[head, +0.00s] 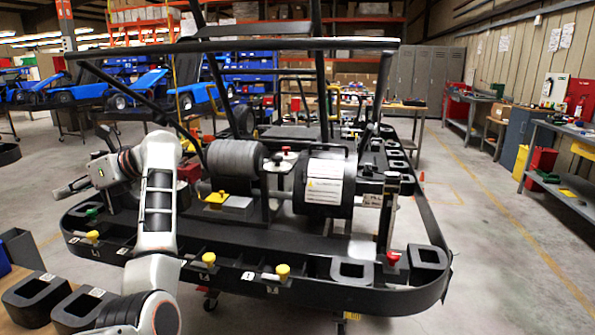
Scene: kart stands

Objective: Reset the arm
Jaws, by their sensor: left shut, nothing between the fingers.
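My left arm comes in from the lower left, rises over the front edge of the kart frame (300,283) and bends to the left at its top. My left gripper (68,189) is at the far left, pointing left and away from the kart's middle. It is small and partly dark against the background. It looks shut with nothing in it. My right gripper is out of view.
The black kart on its stand fills the middle, with a motor-like drum (325,187) and a black tyre (236,160). Blue karts (140,92) stand behind. The floor at right (500,250) is clear beside a workbench (570,140).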

